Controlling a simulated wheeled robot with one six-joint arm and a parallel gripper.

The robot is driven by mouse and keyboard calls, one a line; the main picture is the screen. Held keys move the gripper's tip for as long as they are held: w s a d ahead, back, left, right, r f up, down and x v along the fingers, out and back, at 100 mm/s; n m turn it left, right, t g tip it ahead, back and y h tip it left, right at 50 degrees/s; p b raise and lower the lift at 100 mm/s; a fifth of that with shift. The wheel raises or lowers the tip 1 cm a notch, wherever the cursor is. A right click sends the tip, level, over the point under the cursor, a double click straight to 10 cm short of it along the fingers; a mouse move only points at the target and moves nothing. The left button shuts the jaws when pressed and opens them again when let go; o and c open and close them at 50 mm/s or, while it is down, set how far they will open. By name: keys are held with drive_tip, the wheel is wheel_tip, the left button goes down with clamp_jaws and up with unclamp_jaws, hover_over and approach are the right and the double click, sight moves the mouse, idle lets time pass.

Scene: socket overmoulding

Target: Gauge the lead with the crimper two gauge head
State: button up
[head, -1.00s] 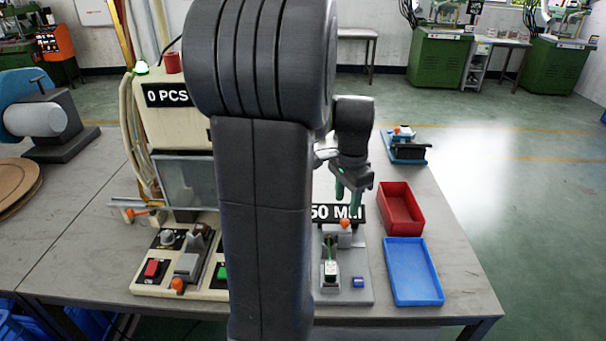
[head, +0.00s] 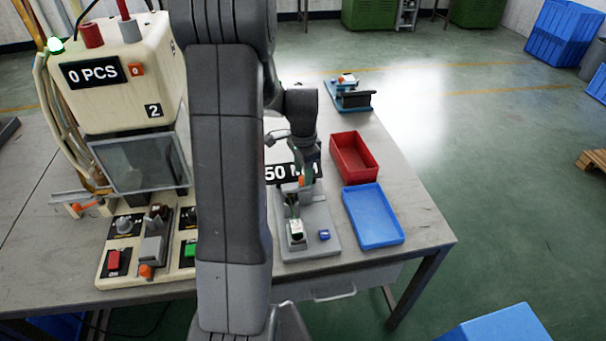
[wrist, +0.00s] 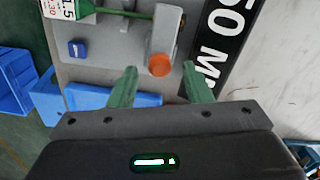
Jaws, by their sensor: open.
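The gauge station is a grey plate (head: 318,245) at the table's right front, with a grey block and an orange knob (wrist: 160,65). A white and green tagged block (head: 296,229) stands on the plate; it also shows at the top left of the wrist view (wrist: 68,8). A thin green lead (wrist: 122,13) runs from it to the grey block (wrist: 163,32). My gripper (wrist: 160,84) is open and empty, its two green fingers pointing at the knob and spread to either side of it. In the head view my gripper (head: 305,176) is just above the knob.
A black display (head: 292,172) reading "50 M…" stands behind the plate, partly hidden. A blue tray (head: 373,216) and red tray (head: 354,158) lie to the right. A cream machine (head: 120,80) marked 2 stands left. A blue fixture (head: 349,95) sits at the back.

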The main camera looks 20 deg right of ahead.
drive_tip(key=shift+f, duration=0.95)
drive_tip(key=shift+c, duration=0.3)
clamp_jaws()
drive_tip(key=d, duration=0.2)
drive_tip(key=s+d, duration=0.1)
drive_tip(key=d, duration=0.1)
drive_tip(key=shift+d, duration=0.2)
drive_tip(key=shift+c, duration=1.4)
unclamp_jaws()
drive_tip(key=o, duration=0.3)
drive_tip(key=shift+s+d, duration=0.1)
drive_tip(key=shift+d, duration=0.05)
drive_tip(key=shift+o, duration=0.2)
